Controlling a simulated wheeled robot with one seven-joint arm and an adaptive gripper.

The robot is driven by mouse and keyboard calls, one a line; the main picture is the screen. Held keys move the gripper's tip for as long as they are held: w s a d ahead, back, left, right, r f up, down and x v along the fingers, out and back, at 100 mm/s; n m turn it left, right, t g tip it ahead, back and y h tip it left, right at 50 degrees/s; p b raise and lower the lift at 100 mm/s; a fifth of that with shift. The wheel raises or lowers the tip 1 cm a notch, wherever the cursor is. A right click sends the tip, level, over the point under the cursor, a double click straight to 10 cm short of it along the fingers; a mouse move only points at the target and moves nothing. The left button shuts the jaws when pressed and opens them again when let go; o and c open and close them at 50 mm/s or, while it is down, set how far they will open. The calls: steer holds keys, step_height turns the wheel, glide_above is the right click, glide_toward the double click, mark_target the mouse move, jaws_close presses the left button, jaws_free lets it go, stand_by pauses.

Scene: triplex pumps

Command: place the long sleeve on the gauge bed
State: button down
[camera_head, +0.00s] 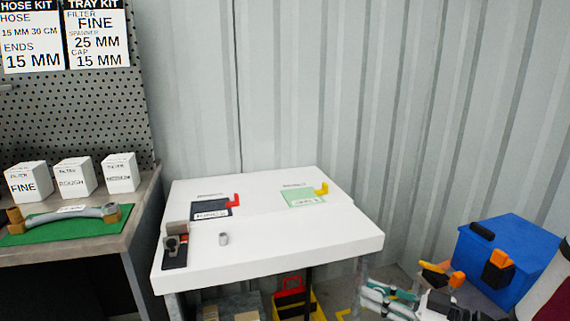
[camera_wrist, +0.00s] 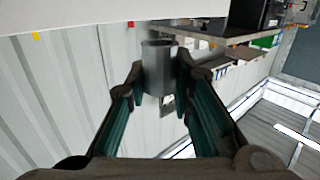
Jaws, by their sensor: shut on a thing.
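My gripper (camera_wrist: 160,82) is shut on a grey metal sleeve (camera_wrist: 158,58), a hollow cylinder held between the fingertips in the wrist view. In the head view my gripper (camera_head: 388,296) is at the lower right, beyond the right edge of the white table and apart from it. A small black and grey device (camera_head: 175,246), which may be the gauge with its bed, stands at the table's front left. A short grey cylinder (camera_head: 224,239) stands upright beside it. The bed's details are too small to tell.
The white table (camera_head: 290,250) has a clear front right. A black pad (camera_head: 211,210) with a red piece and a green pad (camera_head: 303,198) with a yellow piece lie behind. A blue box (camera_head: 510,260) stands at right, a workbench (camera_head: 130,215) at left.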

steer(key=shift+d+r+p, duration=0.15)
steer(key=shift+r+p, duration=0.1)
steer(key=shift+p, duration=0.05)
steer(key=w+a+r+m+t+h+p, duration=0.1)
steer(key=w+r+m+t+h+p, duration=0.6)
steer(key=r+p, duration=0.65)
steer(key=shift+s+d+r+m+h+p, duration=0.2)
steer(key=shift+s+r+m+h+p, duration=0.35)
steer(key=shift+h+p, duration=0.85)
steer(key=shift+s+d+r+m+h+p, duration=0.15)
steer(key=shift+s+r+m+h+p, duration=0.2)
steer(key=shift+m+h+p, duration=1)
steer(key=shift+s+d+r+h+p, duration=0.2)
steer(key=shift+s+r+h+p, duration=0.4)
steer(key=shift+p, duration=1.45)
steer(key=shift+w+a+f, duration=0.1)
steer(key=shift+w+f, duration=0.1)
steer(key=shift+f, duration=0.05)
